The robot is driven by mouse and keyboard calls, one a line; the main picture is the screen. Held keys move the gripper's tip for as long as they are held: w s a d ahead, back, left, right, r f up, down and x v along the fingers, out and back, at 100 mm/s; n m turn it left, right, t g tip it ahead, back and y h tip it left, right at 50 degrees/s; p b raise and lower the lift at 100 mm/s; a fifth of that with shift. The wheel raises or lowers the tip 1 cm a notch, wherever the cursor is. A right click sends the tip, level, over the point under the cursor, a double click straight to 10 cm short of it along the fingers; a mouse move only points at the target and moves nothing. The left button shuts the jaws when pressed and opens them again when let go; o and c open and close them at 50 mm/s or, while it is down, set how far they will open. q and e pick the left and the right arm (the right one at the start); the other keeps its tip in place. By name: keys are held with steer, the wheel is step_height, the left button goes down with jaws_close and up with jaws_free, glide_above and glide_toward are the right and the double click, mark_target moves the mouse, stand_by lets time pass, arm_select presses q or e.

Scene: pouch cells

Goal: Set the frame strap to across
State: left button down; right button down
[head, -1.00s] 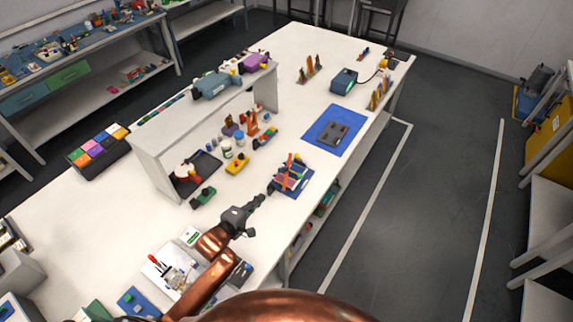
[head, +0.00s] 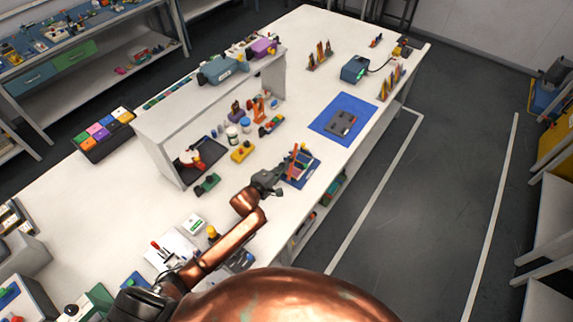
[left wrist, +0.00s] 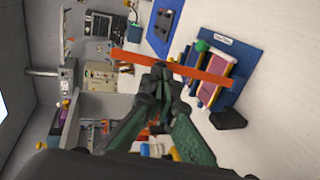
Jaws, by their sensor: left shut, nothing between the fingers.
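The orange-red frame strap (left wrist: 185,70) runs as a long bar across the left wrist view, one end over the frame and the other sticking out past it. In the head view the strap (head: 293,161) shows small and steeply slanted. The frame (left wrist: 217,78) holds flat coloured cells and sits on a blue base; it also shows in the head view (head: 300,171). My left gripper (left wrist: 160,72) is shut and empty, its fingertips right beside the strap; I cannot tell whether they touch. It also shows in the head view (head: 279,184), at the frame's near-left side. My right gripper is out of view.
A blue mat (head: 358,112) with a grey plate lies beyond the frame. A yellow block (head: 243,151) and a green block (head: 207,184) stand left of my gripper. A white raised shelf (head: 200,105) stands behind them. The table's right edge is close to the frame.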

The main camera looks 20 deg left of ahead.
arm_select(q)
steer(key=shift+x, duration=0.9)
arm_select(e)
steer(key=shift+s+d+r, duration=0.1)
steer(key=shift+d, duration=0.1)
